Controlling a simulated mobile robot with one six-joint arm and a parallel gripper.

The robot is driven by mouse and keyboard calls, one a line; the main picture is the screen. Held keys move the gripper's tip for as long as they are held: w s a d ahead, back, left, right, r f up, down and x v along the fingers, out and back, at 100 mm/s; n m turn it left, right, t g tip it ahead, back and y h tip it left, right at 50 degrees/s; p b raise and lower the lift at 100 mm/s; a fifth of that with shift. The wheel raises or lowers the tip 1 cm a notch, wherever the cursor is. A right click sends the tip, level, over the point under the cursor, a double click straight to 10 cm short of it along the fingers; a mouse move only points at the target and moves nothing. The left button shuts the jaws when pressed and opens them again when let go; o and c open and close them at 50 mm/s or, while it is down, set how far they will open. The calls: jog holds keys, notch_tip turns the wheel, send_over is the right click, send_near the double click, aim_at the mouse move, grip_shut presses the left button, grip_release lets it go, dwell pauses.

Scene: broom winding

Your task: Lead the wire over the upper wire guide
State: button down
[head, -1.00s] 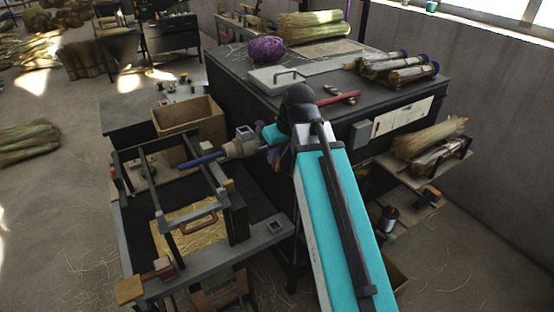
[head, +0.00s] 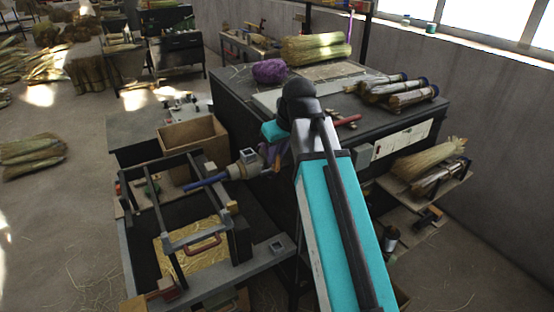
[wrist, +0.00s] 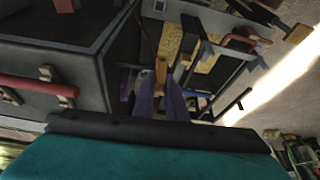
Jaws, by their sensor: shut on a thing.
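My gripper (head: 268,158) is at the right side of the dark winding frame, by the grey round holder (head: 246,164). In the wrist view its purple fingers (wrist: 161,98) are closed around a small orange-brown piece (wrist: 161,72), which looks like a wooden handle. The wire itself is too thin to make out. The dark frame (head: 180,240) has upright bars and crossbars, and a blue rod (head: 205,182) points left from the holder over it. I cannot tell which part is the upper wire guide.
A dark workbench (head: 240,120) stands close behind my arm, with a purple bundle (head: 269,71), a red-handled tool (head: 344,120) and several tied bundles on top. An open cardboard-coloured box (head: 193,138) stands behind the frame.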

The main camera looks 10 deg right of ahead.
jog(key=r+p, duration=0.1)
jog(key=r, duration=0.2)
jog(key=shift+w+a+r, duration=0.1)
jog(key=shift+w+r, duration=0.1)
jog(key=shift+w+a, duration=2.9)
jog(key=shift+w, duration=3.35)
notch_tip(320, 180, down, 8)
jog(key=b, duration=0.4)
jog(key=shift+s+f, duration=0.15)
jog(key=shift+f, duration=0.05)
